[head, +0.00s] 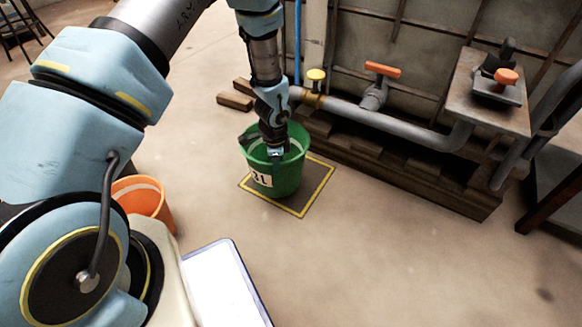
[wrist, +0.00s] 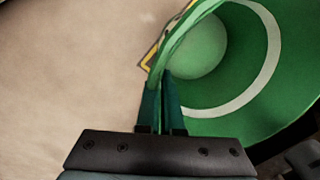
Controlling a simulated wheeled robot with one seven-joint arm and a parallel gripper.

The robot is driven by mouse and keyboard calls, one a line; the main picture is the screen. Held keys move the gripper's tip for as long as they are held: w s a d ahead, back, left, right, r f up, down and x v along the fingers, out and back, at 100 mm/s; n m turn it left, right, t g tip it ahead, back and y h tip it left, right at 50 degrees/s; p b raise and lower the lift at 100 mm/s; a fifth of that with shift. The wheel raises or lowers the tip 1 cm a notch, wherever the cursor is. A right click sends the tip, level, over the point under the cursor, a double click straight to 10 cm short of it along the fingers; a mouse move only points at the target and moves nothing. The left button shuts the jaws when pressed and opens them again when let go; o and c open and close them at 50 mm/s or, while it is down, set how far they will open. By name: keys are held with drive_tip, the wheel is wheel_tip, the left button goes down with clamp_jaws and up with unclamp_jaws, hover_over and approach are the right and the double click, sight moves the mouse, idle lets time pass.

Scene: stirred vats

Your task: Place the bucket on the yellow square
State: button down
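A green bucket (head: 289,180) with a white volume label and a pale band inside stands upright at the yellow square (head: 318,192), a yellow outline on the floor. The bucket covers the square's left and back part; the front and right edges show. I cannot tell whether its base touches the floor. My gripper (head: 276,156) points down at the bucket. In the wrist view, my gripper (wrist: 162,100) has its fingers close together on the rim of the bucket (wrist: 245,110). A bit of the yellow square (wrist: 149,62) shows beyond the rim.
An orange bucket (head: 143,197) stands on the floor at left, partly behind my arm. Pipes with a yellow valve (head: 316,75) and an orange valve (head: 382,69) run along the vat behind, above wooden beams (head: 420,181). The floor in front and right is clear.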

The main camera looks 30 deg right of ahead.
drive_tip(key=w+d+f+b, duration=0.15)
drive_tip(key=w+d, duration=0.25)
drive_tip(key=d, duration=0.4)
wheel_tip(320, 180, down, 6)
drive_tip(key=b, duration=0.4)
drive_tip(key=shift+w+a+r, duration=0.1)
drive_tip(key=shift+w+r, duration=0.05)
drive_tip(key=shift+r, duration=0.15)
drive_tip(key=c, duration=1.5)
unclamp_jaws()
drive_tip(key=o, duration=0.4)
